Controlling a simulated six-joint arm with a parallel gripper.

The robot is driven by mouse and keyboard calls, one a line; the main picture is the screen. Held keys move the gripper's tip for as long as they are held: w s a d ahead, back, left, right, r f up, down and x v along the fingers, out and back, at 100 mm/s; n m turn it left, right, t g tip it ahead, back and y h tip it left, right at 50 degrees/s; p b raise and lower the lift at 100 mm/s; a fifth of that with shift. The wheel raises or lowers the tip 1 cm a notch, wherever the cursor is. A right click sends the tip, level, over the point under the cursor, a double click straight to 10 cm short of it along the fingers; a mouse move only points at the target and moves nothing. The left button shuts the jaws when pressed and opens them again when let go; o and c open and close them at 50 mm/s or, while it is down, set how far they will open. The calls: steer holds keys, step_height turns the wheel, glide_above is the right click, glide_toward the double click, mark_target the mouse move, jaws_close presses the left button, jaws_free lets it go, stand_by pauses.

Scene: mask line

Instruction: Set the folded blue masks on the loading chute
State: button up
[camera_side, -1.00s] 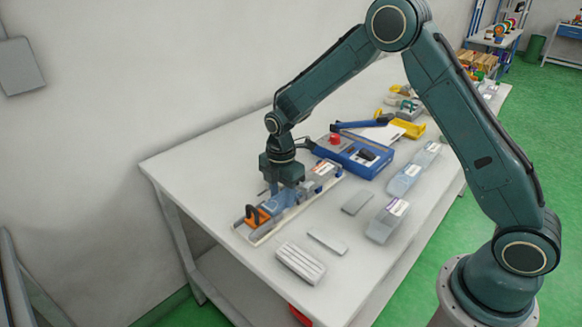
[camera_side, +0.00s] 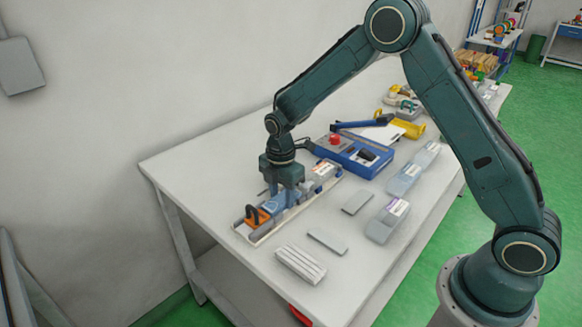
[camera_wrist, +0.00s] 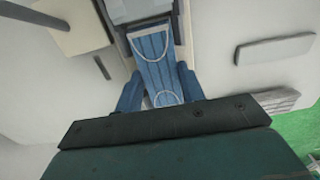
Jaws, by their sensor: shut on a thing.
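A pale loading chute (camera_side: 258,239), a long narrow tray with side rails, lies along the table. An orange block with a dark handle (camera_side: 257,216) sits at its near left end. My gripper (camera_side: 286,203) points straight down low over the middle of the chute. It is shut on a folded blue mask (camera_wrist: 153,48), pleated with white ear loops, seen between the fingers in the wrist view. Some blue (camera_side: 271,205) also shows beside the gripper in the side view. The fingers hide whether the mask touches the chute.
A clear box (camera_side: 388,222), two flat grey pieces (camera_side: 328,241) and a ridged whitish block (camera_side: 300,265) lie right of the chute. A blue machine with a red button (camera_side: 352,156) stands behind. More clear boxes (camera_side: 405,180) line the right. The left tabletop is clear.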

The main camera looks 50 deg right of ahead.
stand_by(0.4)
steer(key=o, duration=1)
steer(key=shift+r, duration=1.1)
steer(key=shift+r, duration=2.9)
